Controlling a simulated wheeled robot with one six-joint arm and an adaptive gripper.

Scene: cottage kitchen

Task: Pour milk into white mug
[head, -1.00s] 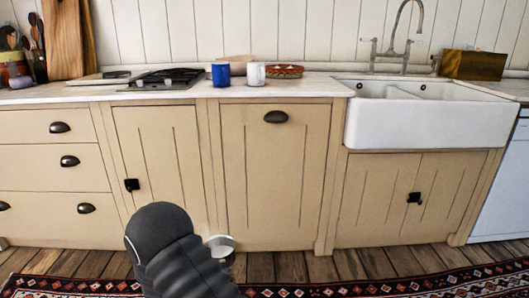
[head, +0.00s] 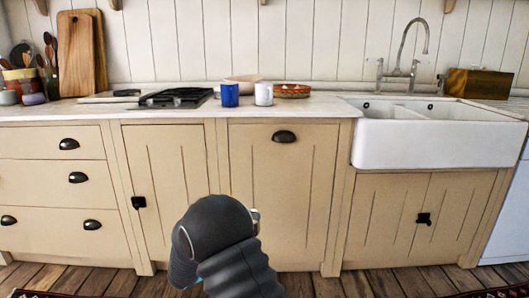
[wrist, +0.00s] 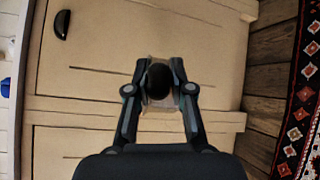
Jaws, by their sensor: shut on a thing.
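The white mug (head: 264,94) stands upright on the counter, right of the blue mug (head: 230,95). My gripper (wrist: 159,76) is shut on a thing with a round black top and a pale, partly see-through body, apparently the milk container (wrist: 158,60). Most of it is hidden by the fingers and its top. In the head view my arm hides the gripper and nearly all of the held thing. The gripper is in front of the cabinets, below the counter top and apart from both mugs.
A black hob (head: 175,98) lies left of the mugs. A patterned bowl (head: 292,91) and a pinkish bowl (head: 243,79) are close behind them. The white sink (head: 435,140) is at the right. The counter edge (head: 290,112) lies between my gripper and the mugs.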

